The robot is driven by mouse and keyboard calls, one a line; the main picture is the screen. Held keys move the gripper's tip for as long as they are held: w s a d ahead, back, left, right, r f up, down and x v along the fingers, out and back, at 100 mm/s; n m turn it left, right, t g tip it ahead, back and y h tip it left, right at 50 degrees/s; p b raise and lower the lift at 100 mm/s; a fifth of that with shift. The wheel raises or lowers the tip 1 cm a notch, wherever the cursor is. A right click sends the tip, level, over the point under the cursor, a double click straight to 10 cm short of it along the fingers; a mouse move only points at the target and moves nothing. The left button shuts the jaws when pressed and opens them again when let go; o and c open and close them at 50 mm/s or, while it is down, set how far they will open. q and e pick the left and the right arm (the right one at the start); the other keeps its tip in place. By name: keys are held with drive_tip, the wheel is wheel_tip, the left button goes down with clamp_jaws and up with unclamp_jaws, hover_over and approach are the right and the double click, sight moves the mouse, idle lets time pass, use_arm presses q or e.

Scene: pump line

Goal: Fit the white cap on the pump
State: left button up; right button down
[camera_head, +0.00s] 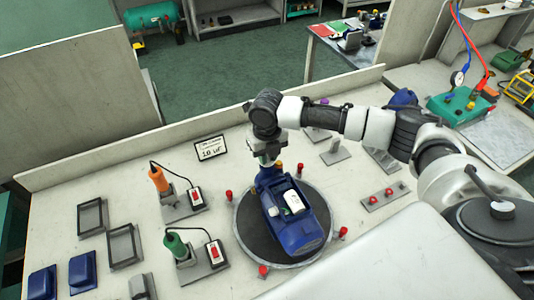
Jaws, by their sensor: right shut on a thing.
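The blue pump (300,232) lies on a round dark turntable (252,232) in the middle of the bench. A white block (294,203) sits on top of the pump; I cannot tell whether it is the white cap. My right gripper (268,163) points down over the far end of the pump, beyond the white block. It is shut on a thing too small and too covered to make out. I cannot tell whether that thing touches the pump. My left gripper is not in view.
Red knobs (263,271) stand around the turntable. To its left are stands with an orange-handled tool (158,179) and a green-handled tool (175,246). A small sign (210,148) stands behind. A plate with red buttons (383,196) lies to the right.

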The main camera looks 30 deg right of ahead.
drive_tip(key=shift+f, duration=0.45)
idle(0.3)
drive_tip(key=c, duration=1)
unclamp_jaws()
drive_tip(key=shift+o, duration=0.2)
wheel_tip(320, 180, up, 6)
drive_tip(key=p, duration=0.5)
drive_tip(key=shift+r+p, duration=0.1)
drive_tip(key=shift+p, duration=0.3)
